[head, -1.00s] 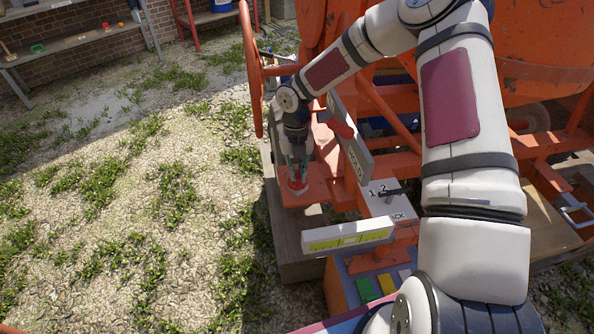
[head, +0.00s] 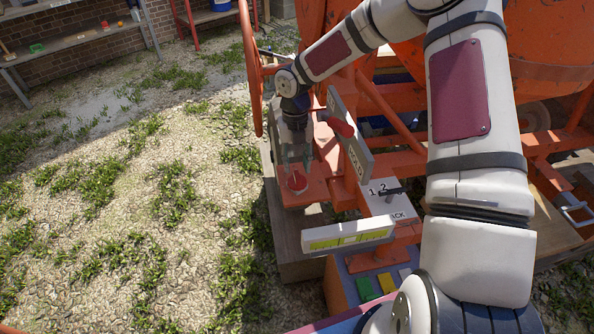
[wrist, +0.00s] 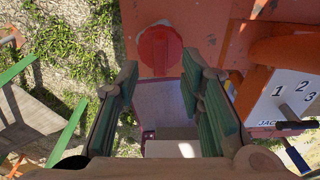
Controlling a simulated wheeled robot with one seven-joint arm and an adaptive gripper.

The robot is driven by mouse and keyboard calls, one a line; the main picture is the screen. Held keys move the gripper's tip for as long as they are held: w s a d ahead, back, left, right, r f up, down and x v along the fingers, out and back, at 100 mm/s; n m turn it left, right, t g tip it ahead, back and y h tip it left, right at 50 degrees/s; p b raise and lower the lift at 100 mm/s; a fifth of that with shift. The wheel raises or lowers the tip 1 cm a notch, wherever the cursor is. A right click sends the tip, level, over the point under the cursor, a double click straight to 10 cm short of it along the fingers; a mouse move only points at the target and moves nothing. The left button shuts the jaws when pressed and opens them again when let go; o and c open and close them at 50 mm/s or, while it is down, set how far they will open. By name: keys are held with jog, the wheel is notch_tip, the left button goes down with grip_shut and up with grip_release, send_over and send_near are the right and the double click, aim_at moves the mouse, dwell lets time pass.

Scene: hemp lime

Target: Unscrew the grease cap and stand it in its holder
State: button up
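The grease cap (head: 297,181) is a round red cap with a raised bar across its top. It sits on the orange plate (head: 318,190) at the side of the orange machine. In the wrist view the cap (wrist: 160,48) shows at top centre, just past the fingertips. My gripper (head: 297,163) points down over the cap in the head view. In the wrist view my gripper (wrist: 159,66) is open, its green-padded fingers apart with nothing held between them. Whether a finger touches the cap is not clear. I cannot pick out the cap's holder for certain.
A grey upright panel with a red handle (head: 340,126) stands close right of my gripper. A white numbered box (head: 388,200) and a white level-like bar (head: 348,235) are nearer. An orange handwheel (head: 250,70) stands behind left. Gravel at left is open.

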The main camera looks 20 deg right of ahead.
aim_at(296, 171)
notch_tip(296, 171, up, 8)
jog(key=shift+w, duration=0.45)
dwell(0.6)
